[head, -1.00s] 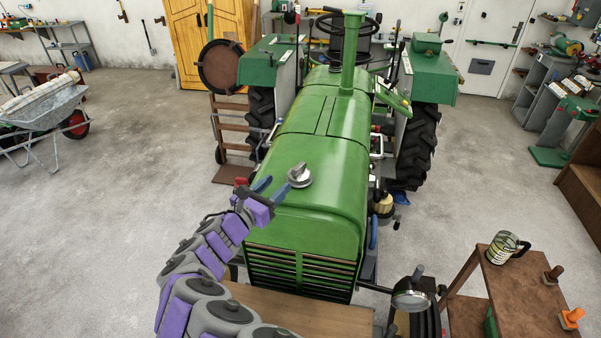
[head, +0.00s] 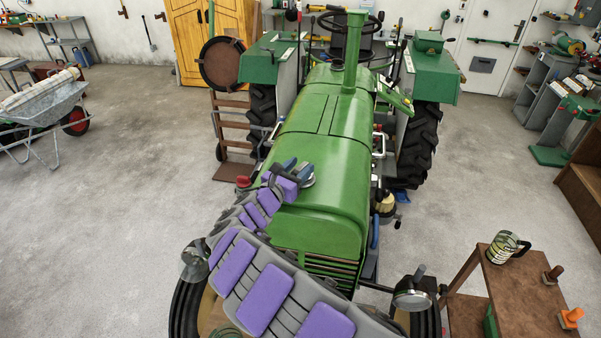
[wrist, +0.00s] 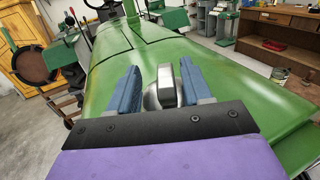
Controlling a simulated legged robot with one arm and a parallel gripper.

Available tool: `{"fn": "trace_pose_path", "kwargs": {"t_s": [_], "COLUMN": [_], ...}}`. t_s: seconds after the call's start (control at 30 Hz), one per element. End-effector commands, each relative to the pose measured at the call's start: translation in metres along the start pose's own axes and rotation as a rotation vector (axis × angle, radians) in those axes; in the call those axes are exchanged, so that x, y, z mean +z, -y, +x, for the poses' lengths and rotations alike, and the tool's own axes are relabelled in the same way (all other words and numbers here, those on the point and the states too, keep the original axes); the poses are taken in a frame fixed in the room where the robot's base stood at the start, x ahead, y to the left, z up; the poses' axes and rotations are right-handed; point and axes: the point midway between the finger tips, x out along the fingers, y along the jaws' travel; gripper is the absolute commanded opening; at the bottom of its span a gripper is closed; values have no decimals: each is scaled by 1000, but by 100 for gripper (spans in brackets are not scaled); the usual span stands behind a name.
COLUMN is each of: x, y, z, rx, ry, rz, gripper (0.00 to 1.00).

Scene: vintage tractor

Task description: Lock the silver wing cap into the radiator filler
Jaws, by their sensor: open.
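The silver wing cap (wrist: 164,88) sits on top of the green tractor hood, at the radiator filler. In the head view the cap (head: 307,176) is partly hidden behind my gripper (head: 292,166). In the wrist view my gripper (wrist: 157,84) is open, with one blue finger on each side of the raised wing. The filler neck under the cap is hidden.
The green hood (head: 320,150) stretches back to an upright green pipe (head: 353,50). A headlamp (head: 412,299) stands at the front right.

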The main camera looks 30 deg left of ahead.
Motion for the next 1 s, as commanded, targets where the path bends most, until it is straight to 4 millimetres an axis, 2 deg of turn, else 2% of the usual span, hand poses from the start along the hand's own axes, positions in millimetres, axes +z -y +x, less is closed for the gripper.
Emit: {"fn": "trace_pose_path", "kwargs": {"t_s": [0.13, 0.63, 1.0], "x": [2, 1, 1], "y": [3, 2, 1], "z": [0, 0, 0], "rx": [0, -1, 1], "ry": [1, 0, -2], "rz": [2, 1, 0], "gripper": [47, 0, 0]}}
